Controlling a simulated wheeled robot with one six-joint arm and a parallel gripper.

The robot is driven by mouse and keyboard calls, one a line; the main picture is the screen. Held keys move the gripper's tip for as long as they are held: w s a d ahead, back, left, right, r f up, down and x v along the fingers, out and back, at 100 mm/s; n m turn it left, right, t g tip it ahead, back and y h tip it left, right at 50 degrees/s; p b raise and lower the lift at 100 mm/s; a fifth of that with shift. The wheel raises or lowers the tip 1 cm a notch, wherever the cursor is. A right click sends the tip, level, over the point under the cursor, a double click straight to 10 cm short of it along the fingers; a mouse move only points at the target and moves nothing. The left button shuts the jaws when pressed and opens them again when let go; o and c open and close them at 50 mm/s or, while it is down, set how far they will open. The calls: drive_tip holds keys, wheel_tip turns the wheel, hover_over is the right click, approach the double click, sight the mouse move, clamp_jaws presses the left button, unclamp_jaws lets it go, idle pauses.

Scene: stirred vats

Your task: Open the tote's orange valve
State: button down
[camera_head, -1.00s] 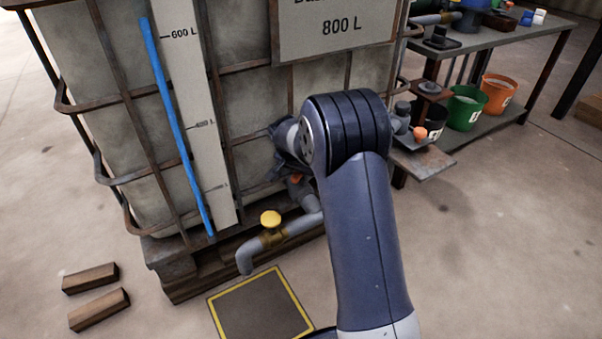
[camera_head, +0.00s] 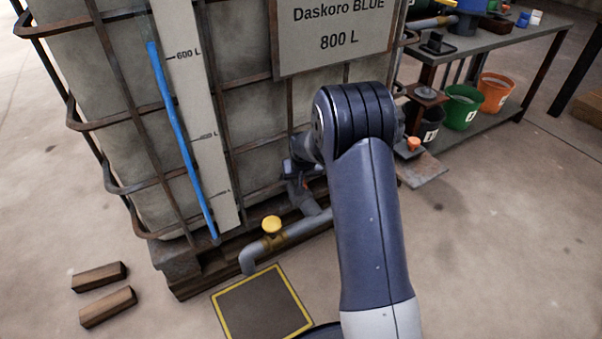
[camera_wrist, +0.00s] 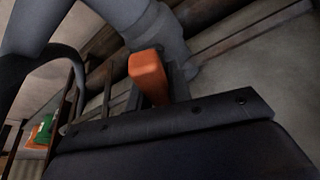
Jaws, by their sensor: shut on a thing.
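The tote (camera_head: 245,120) is a large caged container on a pallet, with a level scale and a blue sight tube on its front. The orange valve handle (camera_wrist: 149,76) stands between the jaws of my gripper (camera_wrist: 156,92) in the wrist view. My gripper (camera_head: 300,170) is shut on this handle, low at the tote's front, by the grey outlet pipe (camera_head: 308,224). My arm hides part of the outlet in the head view, and little of the handle shows there.
A yellow-handled valve (camera_head: 272,224) sits farther along the pipe, above a yellow-edged floor plate (camera_head: 262,306). Two wooden blocks (camera_head: 108,306) lie at left. A bench (camera_head: 490,48) with green (camera_head: 462,108) and orange (camera_head: 495,92) buckets stands at right.

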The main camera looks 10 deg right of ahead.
drive_tip(key=n, duration=0.1)
drive_tip(key=n+y, duration=0.1)
drive_tip(key=shift+a+n, duration=0.25)
drive_tip(key=shift+n, duration=0.05)
drive_tip(key=n+y+b, duration=0.1)
drive_tip(key=n+b, duration=0.1)
drive_tip(key=n, duration=0.1)
drive_tip(key=shift+s+f+g, duration=0.15)
drive_tip(key=shift+g, duration=0.15)
drive_tip(key=c, duration=1.8)
unclamp_jaws()
drive_tip(key=shift+r+n+g+y+b, duration=0.1)
drive_tip(key=shift+n+g+y+b, duration=0.35)
drive_tip(key=shift+n, duration=0.85)
drive_tip(key=shift+r+n+g+y+b, duration=0.15)
drive_tip(key=shift+n+y+b, duration=0.3)
drive_tip(key=shift+n+b, duration=0.6)
drive_tip(key=shift+n, duration=0.35)
drive_tip(key=o, duration=0.8)
drive_tip(key=shift+o, duration=0.2)
